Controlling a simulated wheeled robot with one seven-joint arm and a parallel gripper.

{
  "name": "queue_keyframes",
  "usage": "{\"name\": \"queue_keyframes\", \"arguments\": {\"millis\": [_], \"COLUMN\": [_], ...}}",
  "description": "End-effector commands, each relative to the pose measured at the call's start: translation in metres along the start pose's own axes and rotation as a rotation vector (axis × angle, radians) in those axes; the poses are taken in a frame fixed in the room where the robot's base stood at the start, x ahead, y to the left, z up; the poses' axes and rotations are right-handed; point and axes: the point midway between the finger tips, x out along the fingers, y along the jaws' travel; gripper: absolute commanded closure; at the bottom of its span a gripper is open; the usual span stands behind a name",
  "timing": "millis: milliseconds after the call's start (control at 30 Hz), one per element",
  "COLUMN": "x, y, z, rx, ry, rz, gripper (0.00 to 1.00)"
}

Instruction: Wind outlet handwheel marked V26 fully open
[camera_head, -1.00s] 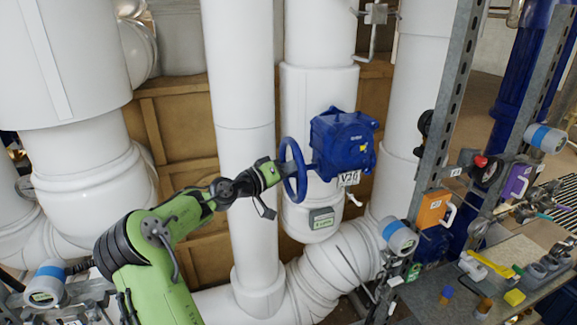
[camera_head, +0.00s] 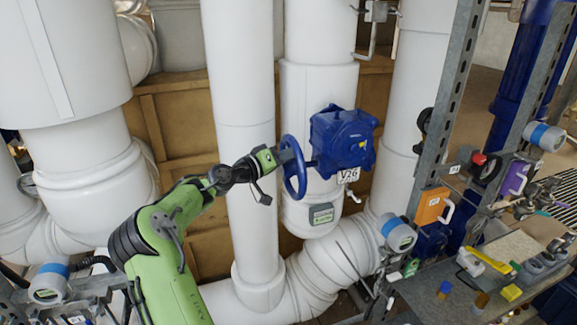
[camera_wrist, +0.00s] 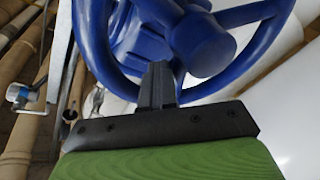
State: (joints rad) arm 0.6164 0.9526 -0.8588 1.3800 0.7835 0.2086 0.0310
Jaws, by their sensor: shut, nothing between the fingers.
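The blue handwheel (camera_head: 292,168) stands upright on the left side of a blue valve gearbox (camera_head: 343,143). My gripper (camera_head: 282,156) is at the wheel's near left side. In the wrist view my gripper (camera_wrist: 158,75) is shut, its fingers together with nothing between them.
White pipes (camera_head: 245,90) stand close behind and left of the wheel. A steel upright (camera_head: 445,110) with an orange box (camera_head: 432,206) is at the right. A bench (camera_head: 455,300) with small parts is at the lower right.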

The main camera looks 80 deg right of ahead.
Motion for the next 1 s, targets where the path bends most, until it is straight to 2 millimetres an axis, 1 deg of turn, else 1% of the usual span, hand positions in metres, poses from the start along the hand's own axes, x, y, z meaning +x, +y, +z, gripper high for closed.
{"name": "queue_keyframes", "arguments": {"millis": [300, 567, 800, 1000], "x": [0.005, 0.005, 0.010, 0.010], "y": [-0.013, -0.014, -0.029, -0.030], "z": [-0.011, -0.012, -0.017, -0.017], "rx": [0.000, 0.000, -0.001, -0.001], "ry": [0.003, 0.002, 0.003, 0.002], "rz": [-0.002, -0.003, -0.004, -0.005], "gripper": [1.00, 1.00, 1.00, 1.00]}}
